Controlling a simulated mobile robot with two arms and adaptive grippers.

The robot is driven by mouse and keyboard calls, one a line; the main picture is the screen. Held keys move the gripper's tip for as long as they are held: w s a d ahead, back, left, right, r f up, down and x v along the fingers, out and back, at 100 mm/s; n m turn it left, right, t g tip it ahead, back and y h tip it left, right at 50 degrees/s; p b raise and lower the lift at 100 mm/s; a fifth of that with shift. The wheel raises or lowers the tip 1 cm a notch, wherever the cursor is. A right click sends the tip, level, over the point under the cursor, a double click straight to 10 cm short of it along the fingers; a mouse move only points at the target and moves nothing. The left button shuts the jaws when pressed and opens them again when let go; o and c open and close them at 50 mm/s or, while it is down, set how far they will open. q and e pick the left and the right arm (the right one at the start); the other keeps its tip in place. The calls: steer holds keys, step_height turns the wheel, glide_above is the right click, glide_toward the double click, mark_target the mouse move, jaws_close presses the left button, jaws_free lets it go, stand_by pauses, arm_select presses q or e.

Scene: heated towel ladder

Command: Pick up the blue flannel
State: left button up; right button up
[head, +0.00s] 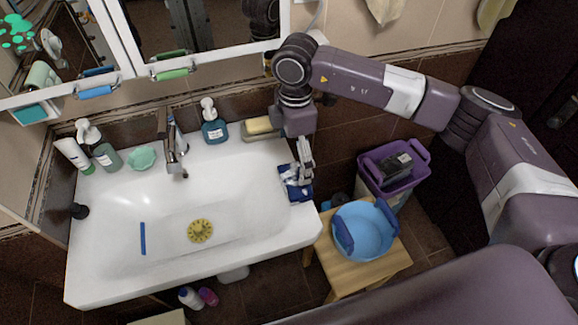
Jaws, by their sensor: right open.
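The blue flannel (291,191) is a small dark blue cloth on the right rim of the white sink, with paler patches showing on it. My right gripper (303,181) is over the flannel, pointing down. Its fingers are open and cover part of the cloth. Whether the fingertips touch the cloth I cannot tell. My left gripper is not in view.
The white sink (110,245) holds a yellow round piece (200,230) and a blue strip (143,238). A tap (171,150), a blue pump bottle (213,125) and a yellow sponge (260,125) stand behind. A blue basin (366,232) sits on a wooden stool (372,275) at right.

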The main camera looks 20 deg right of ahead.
mark_target(295, 178)
steer(key=shift+s+d+f, duration=0.1)
steer(key=shift+s+f, duration=0.15)
steer(key=shift+s+f+p, duration=0.35)
steer(key=shift+f+p, duration=0.05)
steer(key=shift+f, duration=0.2)
steer(key=shift+s+f+p, duration=0.35)
steer(key=shift+f+p, duration=0.05)
steer(key=shift+f, duration=0.15)
steer(key=f+p, duration=0.1)
steer(key=f, duration=0.2)
steer(key=shift+a, duration=0.2)
steer(key=shift+f, duration=0.65)
steer(key=shift+w, duration=0.1)
steer(key=c, duration=1.2)
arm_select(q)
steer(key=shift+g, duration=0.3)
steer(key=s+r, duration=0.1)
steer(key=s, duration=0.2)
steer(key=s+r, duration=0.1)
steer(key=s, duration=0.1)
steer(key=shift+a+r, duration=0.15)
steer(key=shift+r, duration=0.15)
arm_select(e)
steer(key=shift+c, duration=0.2)
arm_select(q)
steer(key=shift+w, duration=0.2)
arm_select(e)
steer(key=shift+r, duration=0.1)
